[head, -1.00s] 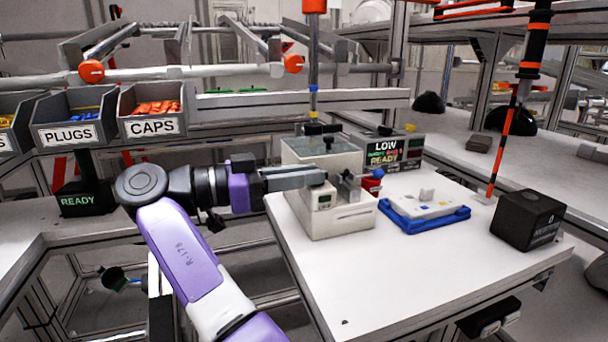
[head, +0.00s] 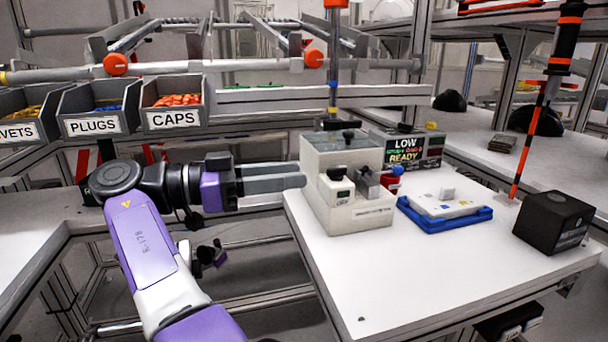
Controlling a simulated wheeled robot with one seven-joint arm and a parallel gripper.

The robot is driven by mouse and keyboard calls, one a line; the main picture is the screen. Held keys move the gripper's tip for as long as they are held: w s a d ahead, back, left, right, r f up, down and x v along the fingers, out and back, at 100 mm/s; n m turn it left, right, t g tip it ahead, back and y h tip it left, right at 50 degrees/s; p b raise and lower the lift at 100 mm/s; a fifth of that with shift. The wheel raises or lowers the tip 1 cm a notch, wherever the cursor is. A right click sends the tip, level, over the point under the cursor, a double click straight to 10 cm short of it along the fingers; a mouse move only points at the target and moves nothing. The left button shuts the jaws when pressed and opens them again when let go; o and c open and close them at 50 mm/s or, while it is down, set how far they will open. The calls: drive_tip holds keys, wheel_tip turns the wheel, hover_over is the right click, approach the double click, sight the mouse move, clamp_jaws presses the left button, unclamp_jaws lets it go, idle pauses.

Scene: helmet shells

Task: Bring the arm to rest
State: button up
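My purple, white and black arm (head: 143,245) reaches up from the bottom of the head view and bends right at a round dark joint. My gripper (head: 303,176) points right, level, its two grey fingers lying close together in the picture. The fingertips are at the left side of a beige bench machine (head: 345,210), near its upper body. I see nothing held between them. Whether a small gap stays between the fingers is unclear from this angle.
The machine stands on a white table (head: 440,270) with a blue-edged tray (head: 445,212), a LOW/READY display (head: 405,150) and a black box (head: 553,222). Bins labelled PLUGS (head: 95,125) and CAPS (head: 173,119) hang behind my arm. The table's front is clear.

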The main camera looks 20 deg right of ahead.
drive_tip(key=shift+a, duration=0.65)
